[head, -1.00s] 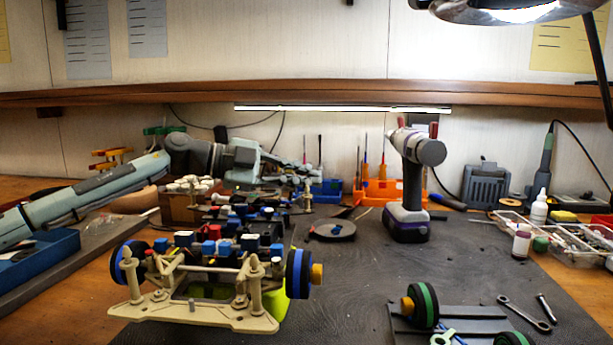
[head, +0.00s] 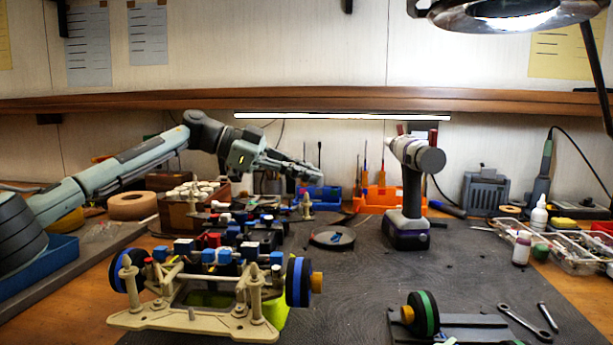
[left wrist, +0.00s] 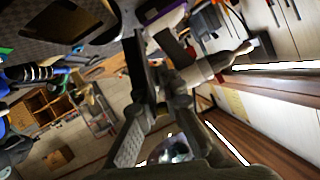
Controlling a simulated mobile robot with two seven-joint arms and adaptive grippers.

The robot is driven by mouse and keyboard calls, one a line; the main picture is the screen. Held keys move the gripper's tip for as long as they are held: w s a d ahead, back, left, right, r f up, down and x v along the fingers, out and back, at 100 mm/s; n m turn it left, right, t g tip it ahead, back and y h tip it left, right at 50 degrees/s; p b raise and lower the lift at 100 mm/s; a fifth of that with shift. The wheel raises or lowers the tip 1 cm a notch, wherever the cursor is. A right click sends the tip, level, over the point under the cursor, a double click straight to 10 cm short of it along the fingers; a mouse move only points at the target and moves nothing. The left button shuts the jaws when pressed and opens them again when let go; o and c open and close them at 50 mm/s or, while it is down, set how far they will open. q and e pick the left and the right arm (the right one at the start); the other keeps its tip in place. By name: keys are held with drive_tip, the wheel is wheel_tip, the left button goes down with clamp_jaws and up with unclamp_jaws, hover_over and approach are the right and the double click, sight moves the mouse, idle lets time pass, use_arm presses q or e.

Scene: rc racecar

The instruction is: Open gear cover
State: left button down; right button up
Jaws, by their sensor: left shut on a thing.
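The racecar (head: 190,318) stands on the dark mat, its beige front end with blue-and-black wheels nearest me. Its body runs back behind blue, red and black parts. My left gripper (head: 311,173) reaches in from the left, above the far end of the car and a beige post (head: 307,205). In the left wrist view, the dark fingers (left wrist: 140,105) are close together. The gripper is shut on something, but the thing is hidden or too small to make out. I cannot pick out the gear cover clearly. My right gripper is out of view.
A cordless drill (head: 408,190) stands right of the left gripper. A dark round dish (head: 332,239) lies between it and the car. A wooden box of white pieces (head: 182,210) is at the left. A black-and-green wheel (head: 424,313) and wrenches (head: 522,322) lie front right. Mid-right mat is clear.

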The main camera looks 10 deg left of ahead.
use_arm(q)
drive_tip(key=shift+w+r, duration=0.15)
drive_tip(key=shift+w, duration=0.3)
idle(0.5)
drive_tip(key=c, duration=1.6)
unclamp_jaws()
drive_tip(key=shift+c, duration=0.2)
drive_tip(key=shift+a, duration=0.1)
drive_tip(key=v, duration=1.2)
